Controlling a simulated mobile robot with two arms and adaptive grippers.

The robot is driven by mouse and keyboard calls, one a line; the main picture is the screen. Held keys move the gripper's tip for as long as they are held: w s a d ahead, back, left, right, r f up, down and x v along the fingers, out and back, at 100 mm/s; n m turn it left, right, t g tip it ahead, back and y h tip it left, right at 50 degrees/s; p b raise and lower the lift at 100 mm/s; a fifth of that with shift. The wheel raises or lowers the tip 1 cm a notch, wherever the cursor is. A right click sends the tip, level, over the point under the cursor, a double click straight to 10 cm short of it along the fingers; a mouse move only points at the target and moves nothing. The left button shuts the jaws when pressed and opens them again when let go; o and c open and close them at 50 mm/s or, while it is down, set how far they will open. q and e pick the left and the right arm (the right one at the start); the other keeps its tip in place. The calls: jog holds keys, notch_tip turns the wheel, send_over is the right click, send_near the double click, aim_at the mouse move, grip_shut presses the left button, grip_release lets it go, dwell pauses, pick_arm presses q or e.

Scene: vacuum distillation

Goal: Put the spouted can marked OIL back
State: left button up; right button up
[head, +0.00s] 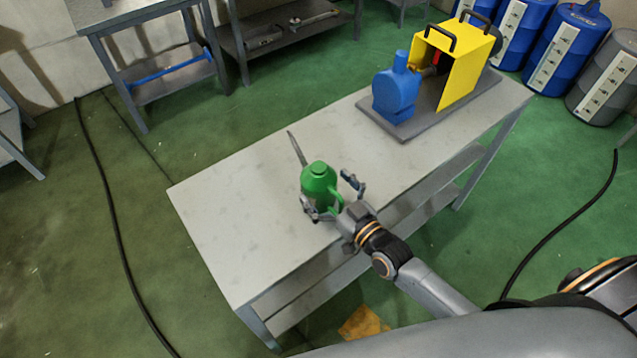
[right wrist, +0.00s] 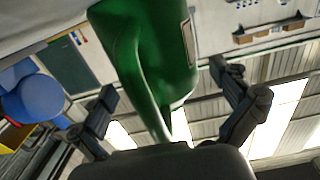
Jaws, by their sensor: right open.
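The green spouted can (head: 318,184) stands upright on the grey workbench (head: 230,220), near its front edge, with a thin spout pointing up to the back left. Its marking cannot be read in the head view. My right gripper (head: 335,196) is open, with one finger on each side of the can's handle side. In the right wrist view the green can (right wrist: 150,60) and its handle fill the middle, between the two spread fingers of the gripper (right wrist: 170,110). The left gripper is not in view.
A blue pump (head: 396,92) and a yellow guard (head: 462,70) sit on a dark base plate at the bench's far right end. The left part of the bench is clear. Blue drums (head: 563,50) stand at the back right. A black cable (head: 105,195) lies on the green floor.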

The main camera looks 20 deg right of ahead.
aim_at(325, 178)
jog(key=shift+w+a, duration=0.15)
jog(key=shift+w, duration=0.15)
jog(key=c, duration=1.6)
jog(key=shift+r, duration=0.15)
jog(key=shift+c, duration=0.9)
jog(key=shift+r, duration=0.1)
jog(key=shift+r, duration=0.25)
notch_tip(325, 178, up, 2)
jog(key=shift+r, duration=0.15)
jog(key=s+r, duration=1)
jog(key=s, duration=0.4)
jog(key=shift+w+d+f+m+t+h+b, duration=0.15)
jog(key=shift+d+m+h, duration=0.5)
jog(key=shift+h, duration=0.4)
jog(key=shift+w+d+m+t+h+b, duration=0.1)
jog(key=shift+d+m+t+h, duration=0.1)
jog(key=shift+d+m+h, duration=0.65)
jog(key=shift+w+d+f+m+t+h+b, duration=0.15)
jog(key=shift+d+m+h, duration=0.3)
jog(key=shift+h, duration=0.75)
